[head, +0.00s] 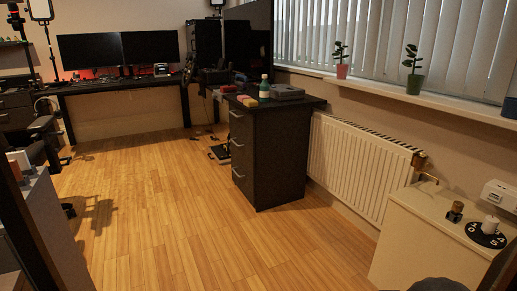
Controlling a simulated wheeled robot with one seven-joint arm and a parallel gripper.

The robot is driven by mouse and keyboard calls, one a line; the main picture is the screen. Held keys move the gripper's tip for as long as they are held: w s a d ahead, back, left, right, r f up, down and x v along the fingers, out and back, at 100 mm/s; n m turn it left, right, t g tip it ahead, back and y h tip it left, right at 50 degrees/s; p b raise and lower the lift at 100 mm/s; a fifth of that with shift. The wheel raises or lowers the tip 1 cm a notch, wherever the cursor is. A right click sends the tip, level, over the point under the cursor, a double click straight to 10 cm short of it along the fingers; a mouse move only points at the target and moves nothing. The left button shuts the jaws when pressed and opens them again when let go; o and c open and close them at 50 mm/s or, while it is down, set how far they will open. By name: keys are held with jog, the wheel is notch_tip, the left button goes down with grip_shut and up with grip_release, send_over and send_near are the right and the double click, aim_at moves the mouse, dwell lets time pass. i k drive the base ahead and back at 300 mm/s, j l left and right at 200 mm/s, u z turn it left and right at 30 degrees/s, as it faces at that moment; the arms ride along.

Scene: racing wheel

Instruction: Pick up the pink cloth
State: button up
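I cannot make out a pink cloth for certain. A small pink-and-yellow item (247,101) lies on the left front part of the dark drawer cabinet's top (312,101); it is too small to tell whether it is cloth. A flat red item (229,88) lies behind it, near the cabinet's far left corner. My gripper is not in view, so its state does not show.
A green bottle (264,89) and a grey box (287,92) stand on the cabinet. A radiator (362,165) and a cream cabinet (425,240) line the right side. A desk with monitors (90,50) is at the back left. The wooden floor (165,220) is mostly clear.

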aim_at(241, 98)
jog(key=i+j+u, duration=0.1)
jog(key=i+u, duration=0.15)
jog(key=i, duration=0.25)
jog(key=i+u, duration=0.25)
jog(key=i, duration=0.25)
